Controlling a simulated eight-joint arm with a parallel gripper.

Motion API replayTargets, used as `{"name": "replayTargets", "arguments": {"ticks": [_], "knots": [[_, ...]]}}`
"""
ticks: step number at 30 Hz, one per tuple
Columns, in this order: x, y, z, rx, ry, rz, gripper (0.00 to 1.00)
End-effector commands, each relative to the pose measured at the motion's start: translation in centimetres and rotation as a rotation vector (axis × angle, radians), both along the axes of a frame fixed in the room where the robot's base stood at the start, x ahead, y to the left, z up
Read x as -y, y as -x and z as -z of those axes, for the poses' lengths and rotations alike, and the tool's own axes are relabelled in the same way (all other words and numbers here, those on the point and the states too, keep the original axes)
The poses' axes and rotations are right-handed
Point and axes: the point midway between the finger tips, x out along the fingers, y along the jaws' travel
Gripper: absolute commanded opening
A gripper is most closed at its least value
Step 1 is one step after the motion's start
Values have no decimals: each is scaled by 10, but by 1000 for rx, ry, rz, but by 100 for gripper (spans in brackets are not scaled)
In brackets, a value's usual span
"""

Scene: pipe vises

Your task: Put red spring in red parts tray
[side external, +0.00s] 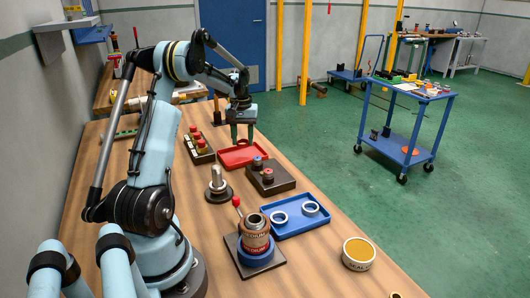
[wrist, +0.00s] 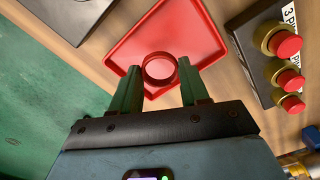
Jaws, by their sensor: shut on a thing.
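The red spring (wrist: 160,68) shows in the wrist view as a red ring between the two green fingertips of my gripper (wrist: 160,85). My gripper is shut on it. Behind it in that view lies the red parts tray (wrist: 200,22), with its floor bare where I can see it. In the side view my gripper (side external: 241,138) points down over the red parts tray (side external: 238,160), at its far side.
A block with red buttons (side external: 198,145) stands left of the tray. A dark block with knobs (side external: 270,178) stands in front of it. A blue tray (side external: 290,228) with two pale rings, a vise-like fixture (side external: 255,235) and a sealant tin (side external: 359,254) are nearer.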

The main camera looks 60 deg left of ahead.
Motion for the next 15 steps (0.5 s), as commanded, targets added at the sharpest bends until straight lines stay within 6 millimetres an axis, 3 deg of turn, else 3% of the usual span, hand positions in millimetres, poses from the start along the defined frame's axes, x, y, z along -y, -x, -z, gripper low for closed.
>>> {"name": "replayTargets", "arguments": {"ticks": [15], "knots": [[-5, 2, 44, 0, 0, 0, 8]]}}
